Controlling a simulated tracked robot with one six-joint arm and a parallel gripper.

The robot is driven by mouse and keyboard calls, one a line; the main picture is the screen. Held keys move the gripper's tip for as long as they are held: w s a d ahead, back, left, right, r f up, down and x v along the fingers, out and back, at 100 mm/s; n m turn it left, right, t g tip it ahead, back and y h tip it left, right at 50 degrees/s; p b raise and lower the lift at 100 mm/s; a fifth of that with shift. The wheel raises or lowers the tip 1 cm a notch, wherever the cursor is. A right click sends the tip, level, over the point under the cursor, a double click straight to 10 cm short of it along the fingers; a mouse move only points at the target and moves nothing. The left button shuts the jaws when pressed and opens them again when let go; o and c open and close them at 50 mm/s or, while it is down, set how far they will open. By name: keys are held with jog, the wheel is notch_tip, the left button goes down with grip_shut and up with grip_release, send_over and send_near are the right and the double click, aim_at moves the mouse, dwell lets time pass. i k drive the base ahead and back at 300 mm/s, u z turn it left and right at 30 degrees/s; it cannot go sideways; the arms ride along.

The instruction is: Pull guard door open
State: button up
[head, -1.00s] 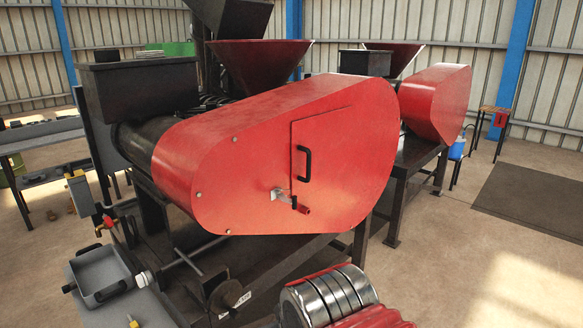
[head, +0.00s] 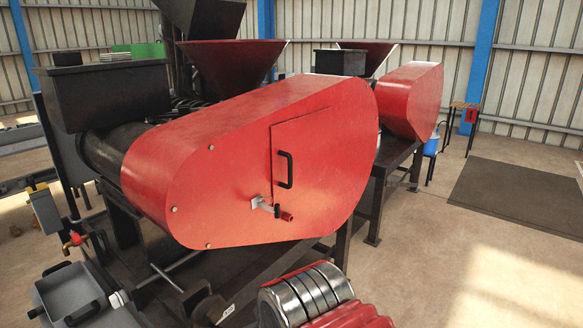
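The red guard (head: 225,175) covers the near end of the press in the head view. Its door (head: 320,160) is a panel in the front face, marked by a thin seam along the left and top. The door looks shut and flush. A black bow handle (head: 285,169) stands upright near the door's left edge. Below it is a metal latch (head: 260,203) across the left seam, with a lever ending in a red grip (head: 287,217) that slants down to the right. My gripper is not in view, and nothing touches the handle or latch.
A grey tray-like box (head: 75,295) with a black handle is at the lower left. A yellow-grey box (head: 45,210) stands above it. A second red-guarded press (head: 412,100) is behind on the right. The floor right of the machine is open, with a dark mat (head: 515,200).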

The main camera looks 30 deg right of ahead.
aim_at(301, 147)
jog(key=i, duration=0.85)
jog(key=u, duration=0.05)
